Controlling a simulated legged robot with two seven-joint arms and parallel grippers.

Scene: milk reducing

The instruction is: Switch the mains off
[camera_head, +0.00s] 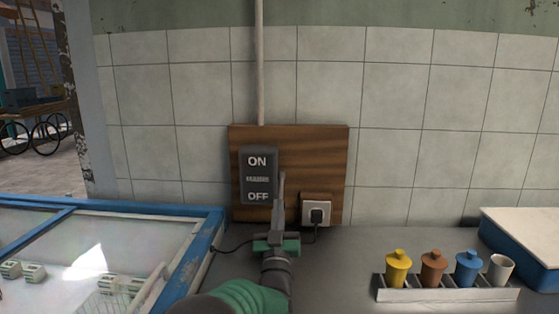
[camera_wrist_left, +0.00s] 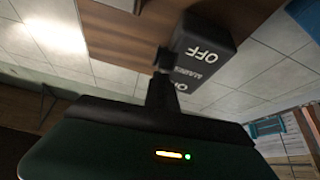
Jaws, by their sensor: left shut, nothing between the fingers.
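The mains switch (camera_head: 258,166) is a dark grey box on a wooden board, marked ON at the top and OFF at the bottom, with a small label between. It also shows in the left wrist view (camera_wrist_left: 203,58), turned over, with OFF uppermost. My left gripper (camera_head: 281,178) is shut and empty, its fingers pointing up at the lower right edge of the switch. In the left wrist view the fingertips (camera_wrist_left: 163,58) appear right beside the box; I cannot tell whether they touch it. My right gripper is not in view.
The wooden board (camera_head: 318,155) also carries a socket with a black plug (camera_head: 316,214) and cable, close right of my gripper. A rack (camera_head: 447,294) with coloured pots stands right. A blue-framed glass-topped case (camera_head: 110,235) is left. A blue container (camera_head: 525,255) is far right.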

